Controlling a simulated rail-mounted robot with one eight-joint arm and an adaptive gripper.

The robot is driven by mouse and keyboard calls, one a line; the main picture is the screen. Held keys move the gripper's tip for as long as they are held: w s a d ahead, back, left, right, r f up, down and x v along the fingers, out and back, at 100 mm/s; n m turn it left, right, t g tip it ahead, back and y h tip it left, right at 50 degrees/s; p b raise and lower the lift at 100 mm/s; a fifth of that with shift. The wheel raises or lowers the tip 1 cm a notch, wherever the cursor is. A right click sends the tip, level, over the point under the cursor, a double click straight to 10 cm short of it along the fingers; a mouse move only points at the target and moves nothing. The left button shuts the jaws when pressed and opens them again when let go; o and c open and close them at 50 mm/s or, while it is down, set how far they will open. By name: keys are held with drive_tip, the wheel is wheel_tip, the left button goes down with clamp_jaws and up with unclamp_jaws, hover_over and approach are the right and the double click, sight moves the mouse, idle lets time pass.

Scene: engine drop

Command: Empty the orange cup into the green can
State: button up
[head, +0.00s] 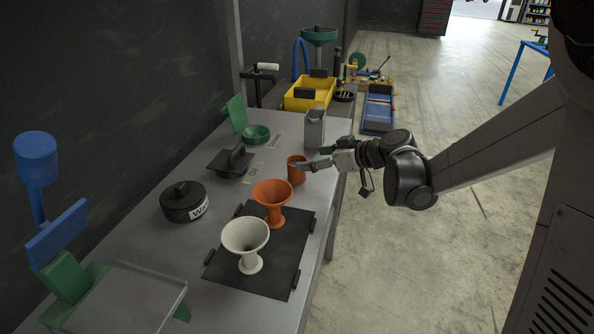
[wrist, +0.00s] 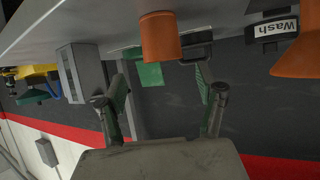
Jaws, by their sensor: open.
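The orange cup (head: 297,172) stands upright on the grey bench near its right edge. My gripper (head: 311,159) is open and empty at bench height, close to the cup's right side. In the wrist view, which is upside down, the cup (wrist: 160,38) appears just ahead of and roughly centred between the spread fingers (wrist: 162,82). Its contents cannot be seen. A low round green container (head: 256,134) sits farther back on the bench, with a green panel (head: 236,113) behind it; I cannot tell if it is the green can.
An orange funnel (head: 273,198) and a white funnel (head: 247,240) stand on a black mat (head: 273,267) in front. A black lidded pot labelled Wash (head: 183,202), a dark tray with a handle (head: 228,166) and a grey container (head: 315,129) stand around the cup.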

sight(297, 161)
drive_tip(key=shift+s+f+b+x, duration=0.1)
drive_tip(key=shift+x, duration=1)
drive_tip(key=shift+s+f+b+x, duration=0.1)
drive_tip(key=shift+f+b+x, duration=0.05)
drive_tip(key=shift+x, duration=1)
drive_tip(key=shift+s+f+b+x, duration=0.1)
drive_tip(key=shift+x, duration=1)
drive_tip(key=c, duration=1.3)
